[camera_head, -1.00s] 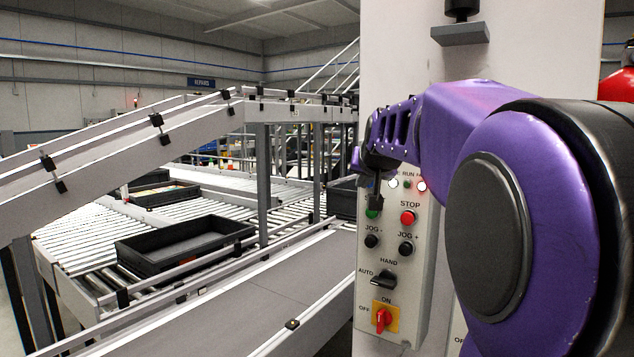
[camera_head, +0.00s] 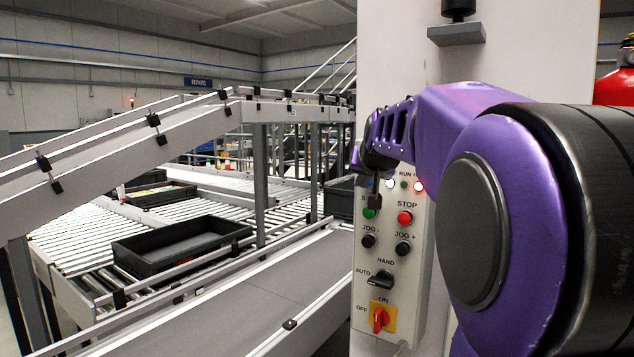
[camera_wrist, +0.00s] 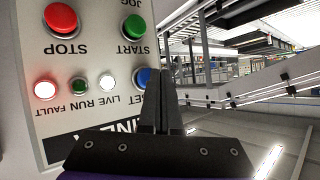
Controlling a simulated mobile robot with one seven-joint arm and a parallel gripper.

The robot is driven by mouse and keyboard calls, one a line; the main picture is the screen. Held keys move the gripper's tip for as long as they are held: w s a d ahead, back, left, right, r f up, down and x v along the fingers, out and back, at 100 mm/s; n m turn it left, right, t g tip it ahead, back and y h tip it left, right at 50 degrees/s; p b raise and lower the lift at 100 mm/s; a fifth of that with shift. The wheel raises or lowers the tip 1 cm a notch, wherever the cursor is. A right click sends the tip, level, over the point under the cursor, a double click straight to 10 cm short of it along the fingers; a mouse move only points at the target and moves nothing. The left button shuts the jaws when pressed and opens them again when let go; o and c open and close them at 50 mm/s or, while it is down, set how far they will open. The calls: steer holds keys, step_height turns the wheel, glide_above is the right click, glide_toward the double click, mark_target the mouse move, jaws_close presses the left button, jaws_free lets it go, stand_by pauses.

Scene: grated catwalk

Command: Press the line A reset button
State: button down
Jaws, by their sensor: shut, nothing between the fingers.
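The control panel (camera_head: 390,327) is a pale box on a white cabinet. In the wrist view it appears upside down. There a blue button (camera_wrist: 143,77) sits beside a partly covered label ending in "SET", and my fingers hide part of it. The dark header reads partly "LINE"; its line letter is hidden. My gripper (camera_wrist: 165,74) is shut and empty, with its fingertips in front of the panel's edge beside the blue button. Contact cannot be told. In the head view my gripper (camera_head: 374,204) covers the panel's upper left, hiding the blue button there.
Close by are the green START button (camera_wrist: 134,26), red STOP button (camera_wrist: 61,17), and lit red FAULT lamp (camera_wrist: 45,89). Lower down are black jog buttons, a HAND/AUTO selector (camera_head: 381,279) and a red switch (camera_head: 380,318). Conveyors with black trays (camera_head: 128,254) lie left.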

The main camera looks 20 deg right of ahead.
steer(key=shift+w+d, duration=0.5)
steer(key=shift+d, duration=0.2)
stand_by(1.1)
steer(key=shift+s+a, duration=0.75)
steer(key=shift+a, duration=0.25)
steer(key=s+a, duration=0.1)
steer(key=a, duration=0.1)
steer(key=s+a+b, duration=0.1)
steer(key=s+a, duration=0.1)
stand_by(0.5)
stand_by(0.5)
